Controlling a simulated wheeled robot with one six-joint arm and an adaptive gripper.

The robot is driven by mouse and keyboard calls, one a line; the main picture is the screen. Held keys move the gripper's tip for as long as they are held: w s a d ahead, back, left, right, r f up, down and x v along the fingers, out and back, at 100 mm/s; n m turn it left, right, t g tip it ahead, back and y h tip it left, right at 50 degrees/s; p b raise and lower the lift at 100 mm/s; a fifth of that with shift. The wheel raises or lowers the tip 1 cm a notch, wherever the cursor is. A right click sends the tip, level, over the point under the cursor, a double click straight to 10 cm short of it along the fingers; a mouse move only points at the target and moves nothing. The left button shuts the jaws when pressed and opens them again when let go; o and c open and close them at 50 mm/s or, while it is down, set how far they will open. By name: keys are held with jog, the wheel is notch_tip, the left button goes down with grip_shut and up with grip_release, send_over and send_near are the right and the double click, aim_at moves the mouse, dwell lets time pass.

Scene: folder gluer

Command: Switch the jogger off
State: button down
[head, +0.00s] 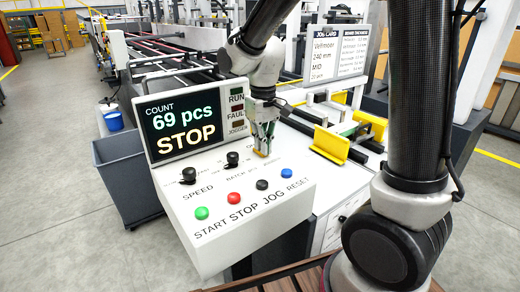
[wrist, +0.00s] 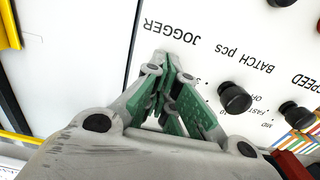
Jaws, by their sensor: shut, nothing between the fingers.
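The white control panel (head: 222,215) slopes below the display. My gripper (head: 263,152) points down at the panel's upper right, fingers shut and empty. In the wrist view, my gripper's green-padded fingers (wrist: 166,78) are closed together just beside the JOGGER label (wrist: 170,32), which appears upside down. The jogger switch itself is not visible; my gripper covers that area in both views. I cannot tell its position or whether the fingers touch it. The jogger lamp (head: 238,122) beside the display looks dark.
The display (head: 180,122) reads 69 pcs and STOP. The speed knob (head: 188,175) and batch knob (head: 232,158) stand left of my gripper. Green (head: 201,213), red (head: 234,198), black (head: 262,185) and blue (head: 286,173) buttons line the front. Yellow guides (head: 330,145) stand to the right.

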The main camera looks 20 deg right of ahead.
jog(key=shift+r, duration=3.45)
jog(key=shift+s+f, duration=0.2)
jog(key=shift+f, duration=0.05)
jog(key=s, duration=0.1)
jog(key=s+d, duration=0.2)
jog(key=shift+s+d+f, duration=0.2)
jog(key=shift+s+d, duration=0.05)
jog(key=shift+s, duration=0.15)
jog(key=s+d+r+m+t, duration=0.3)
jog(key=s+d+r+t, duration=0.1)
jog(key=s+d, duration=0.8)
jog(key=s+r, duration=0.1)
jog(key=s, duration=0.1)
jog(key=shift+s+d+r+m, duration=0.2)
jog(key=shift+s+m, duration=0.1)
jog(key=shift+s, duration=0.1)
